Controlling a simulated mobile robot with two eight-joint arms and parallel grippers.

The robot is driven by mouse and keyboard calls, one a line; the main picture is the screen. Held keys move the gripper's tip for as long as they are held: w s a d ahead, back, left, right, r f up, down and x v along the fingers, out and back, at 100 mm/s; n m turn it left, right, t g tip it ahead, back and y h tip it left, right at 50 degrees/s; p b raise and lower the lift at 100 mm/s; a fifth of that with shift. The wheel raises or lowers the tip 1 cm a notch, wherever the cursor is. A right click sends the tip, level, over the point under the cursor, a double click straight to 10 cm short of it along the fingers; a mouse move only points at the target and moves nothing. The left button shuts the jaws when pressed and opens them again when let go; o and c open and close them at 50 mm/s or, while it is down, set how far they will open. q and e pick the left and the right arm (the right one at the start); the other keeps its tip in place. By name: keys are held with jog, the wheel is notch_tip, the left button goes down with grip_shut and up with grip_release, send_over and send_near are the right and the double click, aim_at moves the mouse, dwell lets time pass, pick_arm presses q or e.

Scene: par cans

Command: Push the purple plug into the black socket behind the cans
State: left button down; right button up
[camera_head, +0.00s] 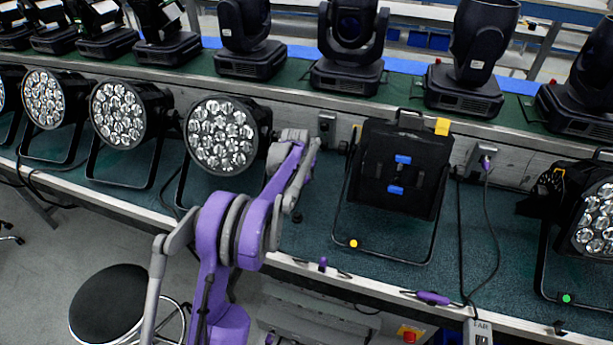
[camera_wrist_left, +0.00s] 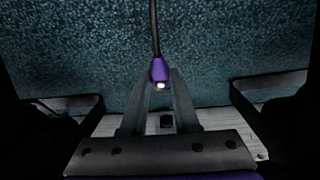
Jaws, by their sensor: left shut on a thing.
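My left gripper (camera_wrist_left: 160,78) is shut on a purple plug (camera_wrist_left: 159,69) with a pale tip, and a dark cable runs up from it in the left wrist view. A small black socket-like square (camera_wrist_left: 166,121) shows beyond the fingers on the pale strip, apart from the plug. In the head view my purple left arm reaches between the cans, and its wrist end (camera_head: 292,140) hides the plug. A grey box with a black face (camera_head: 327,122) is on the back wall, just right of the wrist. My right gripper is not in view.
A par can (camera_head: 222,137) stands left of my wrist and a black-backed can (camera_head: 397,170) stands right. Another purple plug (camera_head: 486,163) sits in a wall box further right. Moving-head lights (camera_head: 350,50) line the shelf above. A stool (camera_head: 118,303) is in front.

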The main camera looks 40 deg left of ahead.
aim_at(307, 192)
pick_arm(q)
jog(key=shift+f, duration=0.2)
jog(key=shift+f+b, duration=1.45)
jog(key=shift+f, duration=0.75)
jog(key=c, duration=0.6)
grip_release()
